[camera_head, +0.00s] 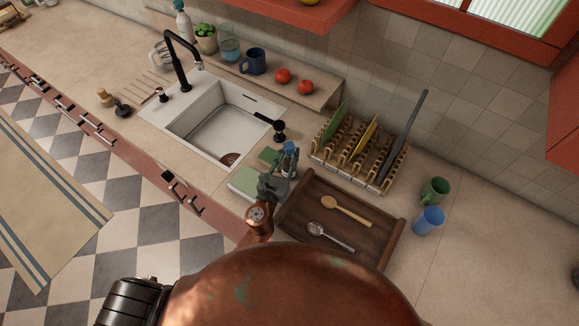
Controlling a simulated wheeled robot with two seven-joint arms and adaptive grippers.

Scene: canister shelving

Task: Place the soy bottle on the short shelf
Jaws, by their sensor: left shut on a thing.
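My left gripper (275,186) is shut on a small blue-topped thing (290,148) above the counter, between the sink and the dish rack. The fingers hide most of it, so I cannot tell for sure that it is the soy bottle. A low wooden shelf (322,99) runs along the wall behind the sink. It carries a plant, a teal glass, a dark blue mug (253,62) and two tomatoes (305,87). Its right end, past the tomatoes, looks bare. My right gripper is not in view.
A dish rack (373,181) with plates stands right of the gripper. In front is a brown tray (294,211) with two spoons. Green and blue cups (429,221) stand at right. A sink (215,125) with a black tap lies left. A red shelf (290,14) hangs above.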

